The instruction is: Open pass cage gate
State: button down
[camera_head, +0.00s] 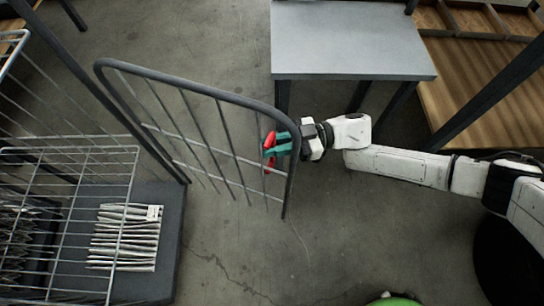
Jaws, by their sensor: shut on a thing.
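The cage gate (212,92) is a dark grey tubular frame with thin vertical bars. It stands swung out from the post at the cage's corner, over the floor. My gripper (272,150), with red fingers and a teal part, is shut on the gate near its free upright edge at the right. The exact contact between the fingers and the gate is partly hidden by the gate's bars. My white arm reaches in from the right.
The wire cage (66,150) stands at the left, with a stack of pleated filters (124,238) on its dark base (168,240). A grey table (350,45) stands behind my gripper. Wooden shelving (490,100) is at the right. The concrete floor (240,240) in front is clear, with a green object (394,301) at the bottom edge.

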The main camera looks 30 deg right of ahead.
jog(key=shift+w+d+r+b, duration=0.1)
jog(key=shift+w+d+b, duration=0.2)
jog(key=shift+w, duration=0.6)
jog(key=c, duration=1.2)
grip_release()
jog(key=shift+a, duration=0.15)
jog(key=shift+c, duration=0.2)
jog(key=shift+d, duration=0.25)
jog(key=v, duration=1)
jog(key=shift+d+b, duration=0.3)
jog(key=shift+c, duration=0.3)
